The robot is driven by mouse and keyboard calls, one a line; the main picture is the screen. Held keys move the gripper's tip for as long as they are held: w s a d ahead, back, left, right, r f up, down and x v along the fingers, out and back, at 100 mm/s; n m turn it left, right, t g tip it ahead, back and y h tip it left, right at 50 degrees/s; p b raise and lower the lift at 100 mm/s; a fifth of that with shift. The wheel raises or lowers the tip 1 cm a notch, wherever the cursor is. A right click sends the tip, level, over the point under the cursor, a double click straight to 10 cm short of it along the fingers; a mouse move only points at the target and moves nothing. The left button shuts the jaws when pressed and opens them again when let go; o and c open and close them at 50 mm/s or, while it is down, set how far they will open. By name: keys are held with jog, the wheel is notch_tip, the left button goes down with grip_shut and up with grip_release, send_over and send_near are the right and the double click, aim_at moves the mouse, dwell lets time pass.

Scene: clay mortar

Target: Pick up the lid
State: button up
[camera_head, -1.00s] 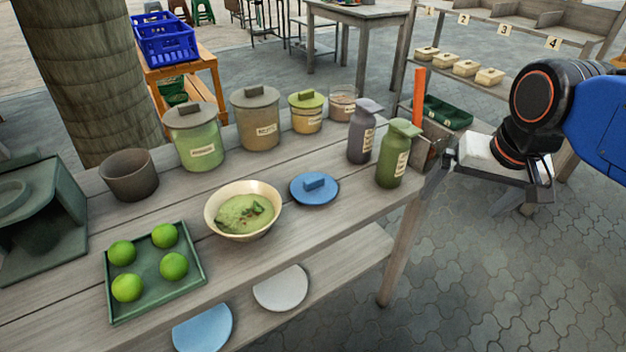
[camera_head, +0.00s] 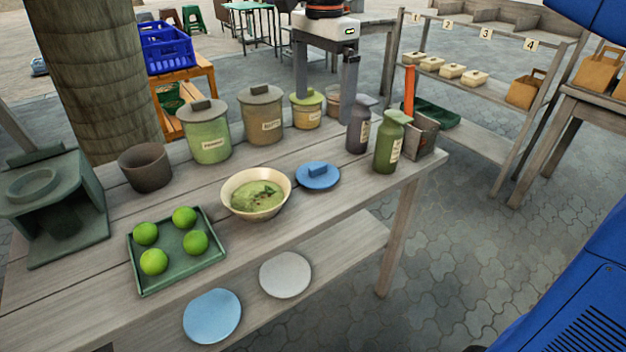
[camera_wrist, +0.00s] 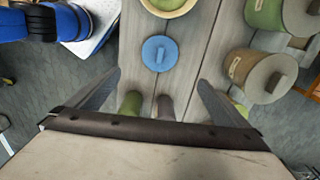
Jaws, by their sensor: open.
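The blue lid (camera_head: 318,176) is a flat disc with a block handle. It lies on the wooden table, just right of the bowl of green soup (camera_head: 256,196). My gripper (camera_head: 325,92) points down over the far side of the table, above and behind the lid, and covers part of the jars there. In the wrist view my gripper (camera_wrist: 158,78) has its two fingers wide apart with nothing between them. The lid (camera_wrist: 160,53) shows beyond the fingertips, below and apart from them. The whole lid is visible.
A green bottle (camera_head: 390,142) and a dark bottle (camera_head: 361,126) stand right of the lid. Lidded jars (camera_head: 263,115) line the back. A green tray (camera_head: 141,270) of limes sits front left. Bare table lies in front of the lid.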

jog(key=a, duration=0.1)
send_over(318, 166)
jog(key=f, duration=0.7)
jog(key=a+f, duration=0.1)
jog(key=f, duration=0.3)
jog(key=shift+w+f, duration=0.2)
jog(key=shift+s+d+f, duration=0.1)
jog(key=shift+d+f, duration=0.15)
jog(key=shift+f, duration=1.2)
jog(key=shift+s+d+f, duration=0.1)
jog(key=shift+d+f, duration=0.1)
jog(key=shift+f, duration=1.2)
jog(key=c, duration=1.1)
